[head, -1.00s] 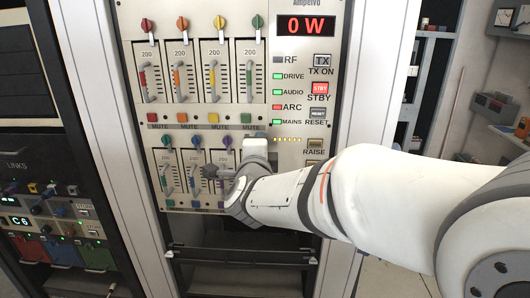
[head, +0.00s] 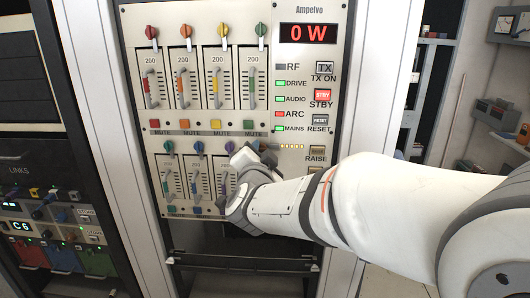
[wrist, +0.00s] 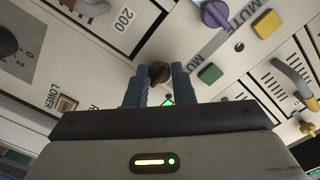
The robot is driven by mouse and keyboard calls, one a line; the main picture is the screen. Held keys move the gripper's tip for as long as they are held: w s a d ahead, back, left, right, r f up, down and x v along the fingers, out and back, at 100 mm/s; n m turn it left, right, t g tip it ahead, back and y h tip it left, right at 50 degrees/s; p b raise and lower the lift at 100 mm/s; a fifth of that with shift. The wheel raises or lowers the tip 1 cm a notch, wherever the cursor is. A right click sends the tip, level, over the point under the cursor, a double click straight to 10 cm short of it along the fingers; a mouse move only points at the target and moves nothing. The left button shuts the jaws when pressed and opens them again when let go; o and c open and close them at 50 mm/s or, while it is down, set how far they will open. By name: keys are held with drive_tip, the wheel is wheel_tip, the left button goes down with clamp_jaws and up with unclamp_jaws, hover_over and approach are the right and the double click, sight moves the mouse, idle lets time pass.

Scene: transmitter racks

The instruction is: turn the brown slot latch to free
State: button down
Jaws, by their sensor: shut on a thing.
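The brown slot latch (wrist: 159,72) is a small round dark-brown knob, seen near the middle of the wrist view. My gripper (wrist: 157,80) has its two blue-grey fingers on either side of the latch and is shut on it. In the head view, my wrist (head: 250,190) covers the right end of the lower slot row, so the brown latch is hidden there. I cannot tell the latch's exact angle.
A purple latch (wrist: 216,13) and a green button (wrist: 209,73) lie close by in the wrist view. Upper slots carry red (head: 151,32), orange (head: 181,31), yellow (head: 223,30) and green (head: 260,29) latches. A RAISE button (head: 316,152) sits right of my wrist.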

drive_tip(key=shift+r, duration=0.15)
idle(0.4)
drive_tip(key=c, duration=1.3)
unclamp_jaws()
drive_tip(key=shift+o, duration=0.2)
drive_tip(key=shift+s, duration=0.1)
drive_tip(key=s, duration=0.7)
drive_tip(key=shift+s+b, duration=0.35)
drive_tip(key=shift+b, duration=0.1)
drive_tip(key=shift+a+n, duration=0.1)
drive_tip(key=shift+n, duration=0.2)
drive_tip(key=s+d+f+n+g+y, duration=0.45)
drive_tip(key=f+n+g, duration=0.35)
drive_tip(key=f, duration=0.2)
drive_tip(key=s+d+f+g+h, duration=0.2)
drive_tip(key=s+d+f+g, duration=0.1)
drive_tip(key=s+d, duration=0.3)
drive_tip(key=s+d+f+n+g+h, duration=0.1)
drive_tip(key=s+d+f+g+h, duration=0.1)
drive_tip(key=s+d+f+g, duration=0.2)
drive_tip(key=s+d+f, duration=0.1)
drive_tip(key=s+d, duration=0.2)
drive_tip(key=shift+s+d, duration=0.15)
drive_tip(key=shift+s, duration=0.2)
